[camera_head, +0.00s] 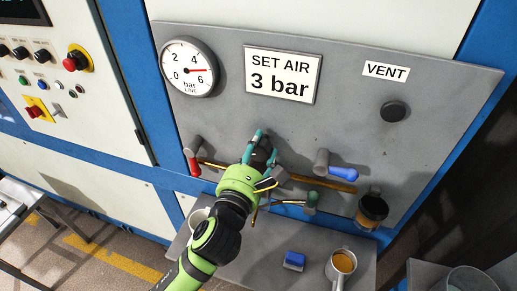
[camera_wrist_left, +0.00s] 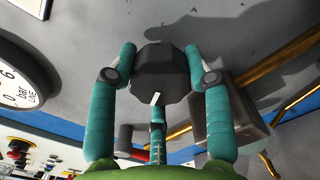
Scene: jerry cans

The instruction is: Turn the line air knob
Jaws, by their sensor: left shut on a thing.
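The line air knob (camera_wrist_left: 160,78) is a dark, many-sided knob on the grey panel (camera_head: 440,85), with a white mark on its lower part in the left wrist view. My left gripper (camera_wrist_left: 160,58) has its teal fingers on both sides of the knob and is shut on it. In the head view the left gripper (camera_head: 262,148) hides most of the knob. The round line gauge (camera_head: 178,82) has its red needle between 4 and 6. A sign (camera_head: 282,76) reads "SET AIR 3 bar". My right gripper is not in view.
A red-handled valve (camera_head: 194,167) is left of my gripper. A blue-handled valve (camera_head: 343,174), a green-handled valve (camera_head: 312,198), brass pipes and a dark bowl (camera_head: 373,210) are right. Below, a shelf (camera_head: 262,262) holds a blue block (camera_head: 294,260) and a cup (camera_head: 332,271).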

